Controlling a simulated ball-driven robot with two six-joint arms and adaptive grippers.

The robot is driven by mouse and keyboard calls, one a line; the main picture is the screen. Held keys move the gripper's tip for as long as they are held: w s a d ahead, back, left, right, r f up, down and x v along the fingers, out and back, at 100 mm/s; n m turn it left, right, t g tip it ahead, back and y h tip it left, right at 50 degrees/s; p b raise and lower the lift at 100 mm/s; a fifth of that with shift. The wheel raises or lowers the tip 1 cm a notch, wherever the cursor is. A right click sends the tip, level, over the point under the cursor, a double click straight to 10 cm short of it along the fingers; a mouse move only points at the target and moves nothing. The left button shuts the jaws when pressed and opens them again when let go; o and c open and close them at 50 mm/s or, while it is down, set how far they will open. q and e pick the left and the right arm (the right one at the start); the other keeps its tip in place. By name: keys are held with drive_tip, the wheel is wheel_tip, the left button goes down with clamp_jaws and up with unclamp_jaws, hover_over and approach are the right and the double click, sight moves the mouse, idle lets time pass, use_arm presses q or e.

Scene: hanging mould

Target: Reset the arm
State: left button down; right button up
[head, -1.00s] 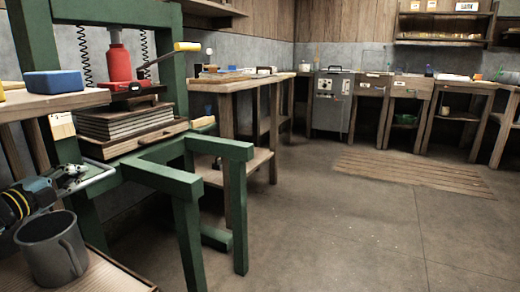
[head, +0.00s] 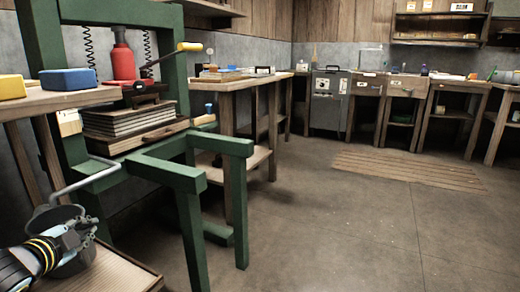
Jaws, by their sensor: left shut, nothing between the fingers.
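My left gripper (head: 84,232) is at the lower left, shut and empty. The mug stands on a low wooden surface (head: 118,272). A bent grey metal rod (head: 88,180) rises behind the mug beside the green press frame (head: 190,235), clear of the fingertips. My right gripper is not in view.
A red jack (head: 122,62) and a stack of plates (head: 130,122) sit in the press. Blue (head: 68,79) and yellow (head: 12,87) blocks lie on a shelf at left. The concrete floor (head: 330,240) at right is open. Benches line the back wall.

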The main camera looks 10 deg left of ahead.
use_arm(q)
drive_tip(key=s+d+f+n+g+h, duration=0.1)
drive_tip(key=s+d+n+g, duration=0.4)
drive_tip(key=s, duration=0.7)
drive_tip(key=s+d+f+n+g, duration=0.1)
drive_tip(key=s+d+n+g, duration=0.15)
drive_tip(key=s+d, duration=0.6)
drive_tip(key=s+d+f+n+g+h, duration=0.1)
drive_tip(key=s+d+n+g, duration=0.3)
drive_tip(key=s, duration=1)
wheel_tip(320, 180, down, 18)
drive_tip(key=s+a+m+g, duration=0.1)
drive_tip(key=s+a+g, duration=0.1)
drive_tip(key=a, duration=0.1)
drive_tip(key=s+a+f, duration=0.2)
drive_tip(key=s+f, duration=0.8)
drive_tip(key=f, duration=0.4)
drive_tip(key=s+d+r+p, duration=0.1)
drive_tip(key=s+r+p, duration=0.5)
drive_tip(key=p, duration=0.6)
drive_tip(key=shift+s+y+p, duration=0.3)
drive_tip(key=shift+s+p, duration=0.05)
drive_tip(key=shift+s, duration=0.8)
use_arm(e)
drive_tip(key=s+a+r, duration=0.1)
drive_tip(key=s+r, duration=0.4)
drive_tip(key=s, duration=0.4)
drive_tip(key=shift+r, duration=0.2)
